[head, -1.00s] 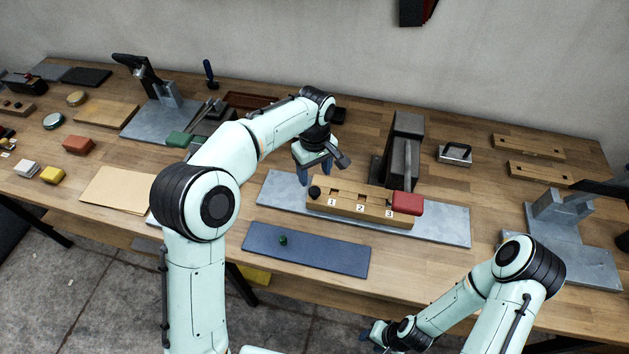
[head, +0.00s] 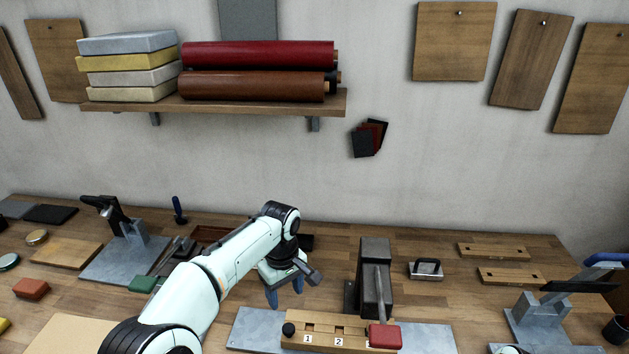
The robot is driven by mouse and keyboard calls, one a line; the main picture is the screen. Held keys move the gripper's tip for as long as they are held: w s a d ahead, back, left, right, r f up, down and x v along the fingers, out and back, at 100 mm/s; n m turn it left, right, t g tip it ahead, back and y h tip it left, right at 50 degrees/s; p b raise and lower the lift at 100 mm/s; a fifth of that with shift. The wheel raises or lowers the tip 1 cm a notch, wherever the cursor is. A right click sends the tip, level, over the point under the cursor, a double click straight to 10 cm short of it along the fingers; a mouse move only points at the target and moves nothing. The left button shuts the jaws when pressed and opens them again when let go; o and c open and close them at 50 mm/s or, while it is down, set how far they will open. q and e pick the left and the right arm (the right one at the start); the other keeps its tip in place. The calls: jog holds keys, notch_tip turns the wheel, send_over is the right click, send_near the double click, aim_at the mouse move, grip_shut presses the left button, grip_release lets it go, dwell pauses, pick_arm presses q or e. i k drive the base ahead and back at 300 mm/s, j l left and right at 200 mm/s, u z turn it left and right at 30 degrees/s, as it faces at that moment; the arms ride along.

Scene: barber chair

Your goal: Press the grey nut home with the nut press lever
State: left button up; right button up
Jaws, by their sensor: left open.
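In the middle, a dark upright press (head: 375,262) has a grey lever with a red grip (head: 385,336), which lies low over the right end of a wooden block (head: 318,320). The block has pockets marked 1, 2 and 3 and a black knob at its left end; pocket 3 is partly hidden by the grip. I cannot make out the grey nut, nor which lever is the nut press. My left gripper (head: 285,292) is open and empty, fingers down, above the block's left end and apart from the red grip.
A grey plate (head: 428,339) lies under the block. At the right a stand (head: 541,318) carries a blue-handled lever (head: 603,259). At the left stands a black-handled tool (head: 103,207). A grey handled block (head: 426,269) and wooden strips lie behind right.

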aim_at(383, 335)
jog(key=k, duration=1)
